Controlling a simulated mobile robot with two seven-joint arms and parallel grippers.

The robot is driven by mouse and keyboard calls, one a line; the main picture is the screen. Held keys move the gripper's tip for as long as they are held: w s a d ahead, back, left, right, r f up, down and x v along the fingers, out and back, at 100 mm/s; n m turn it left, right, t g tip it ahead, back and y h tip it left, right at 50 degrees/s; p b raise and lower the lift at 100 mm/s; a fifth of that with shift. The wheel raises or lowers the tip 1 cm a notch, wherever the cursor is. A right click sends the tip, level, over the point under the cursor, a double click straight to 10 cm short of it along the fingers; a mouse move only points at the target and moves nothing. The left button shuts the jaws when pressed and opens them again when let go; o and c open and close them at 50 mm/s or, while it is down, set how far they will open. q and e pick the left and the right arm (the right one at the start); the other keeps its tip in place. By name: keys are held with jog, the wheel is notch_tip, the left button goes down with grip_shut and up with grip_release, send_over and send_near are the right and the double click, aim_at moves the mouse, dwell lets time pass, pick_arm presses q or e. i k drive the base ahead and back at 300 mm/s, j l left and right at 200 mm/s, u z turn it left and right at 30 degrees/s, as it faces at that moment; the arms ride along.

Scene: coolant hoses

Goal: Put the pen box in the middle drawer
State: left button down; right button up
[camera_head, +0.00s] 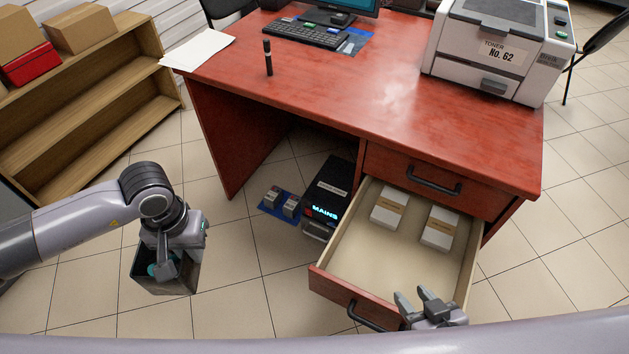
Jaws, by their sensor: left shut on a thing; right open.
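My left gripper (168,262) is shut on a dark, open-topped box (178,284) and holds it left of the desk, away from the drawer. Something teal shows inside the box; I cannot read any label that marks it as the pen box. The drawer under the desk's closed top drawer (425,181) is pulled out; this open drawer (355,262) looks like the middle one. Two white packs with tan bands, a left pack (389,208) and a right pack (440,228), lie at its back. My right gripper (413,294) is open and empty at the drawer's front right corner.
A black unit marked MAINS (328,195) stands under the desk, beside small grey items on a blue mat (272,212). A printer (495,45), keyboard (306,33) and upright black marker (268,58) are on the red desktop (345,85). The drawer's front half is clear.

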aim_at(391, 278)
jog(key=l, duration=2.4)
